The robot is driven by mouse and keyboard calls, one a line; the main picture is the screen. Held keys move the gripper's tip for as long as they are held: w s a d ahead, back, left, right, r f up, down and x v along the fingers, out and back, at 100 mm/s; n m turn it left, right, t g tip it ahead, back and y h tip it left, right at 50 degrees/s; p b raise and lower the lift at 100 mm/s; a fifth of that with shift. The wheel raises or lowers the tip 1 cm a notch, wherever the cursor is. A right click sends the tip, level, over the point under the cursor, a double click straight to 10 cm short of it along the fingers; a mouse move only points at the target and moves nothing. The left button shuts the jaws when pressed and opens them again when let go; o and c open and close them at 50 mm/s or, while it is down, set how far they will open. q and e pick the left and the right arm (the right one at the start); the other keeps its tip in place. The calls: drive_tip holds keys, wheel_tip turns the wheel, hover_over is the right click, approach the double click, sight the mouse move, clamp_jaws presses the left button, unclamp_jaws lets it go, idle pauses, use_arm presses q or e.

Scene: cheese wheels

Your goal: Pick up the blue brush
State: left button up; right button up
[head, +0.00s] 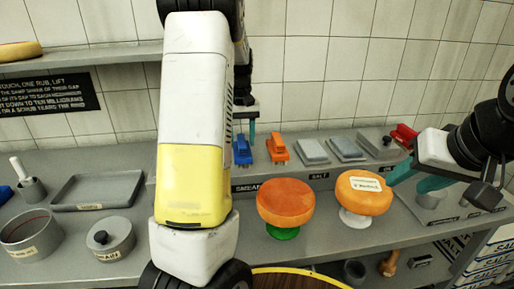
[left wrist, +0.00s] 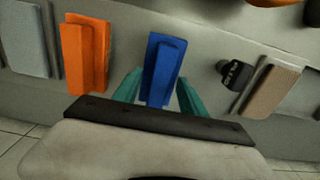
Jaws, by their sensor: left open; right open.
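The blue brush (head: 242,151) lies on the grey shelf behind the counter, left of an orange brush (head: 277,148). In the left wrist view the blue brush (left wrist: 161,68) stands between the two teal fingers of my left gripper (left wrist: 158,92), which is open. A gap shows on each side of the brush. In the head view my left gripper (head: 245,132) is at the blue brush, its fingers partly hidden behind my arm. My right gripper (head: 410,178) is open and empty at the right, beside an orange cheese wheel (head: 366,200) with a white label.
Another orange cheese wheel (head: 285,204) sits on a green stand. Grey blocks (head: 313,151) lie right of the orange brush. The orange brush (left wrist: 85,55) is close beside my left fingers.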

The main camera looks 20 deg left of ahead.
use_arm(q)
drive_tip(key=shift+f, duration=0.5)
clamp_jaws()
drive_tip(key=shift+r, duration=0.1)
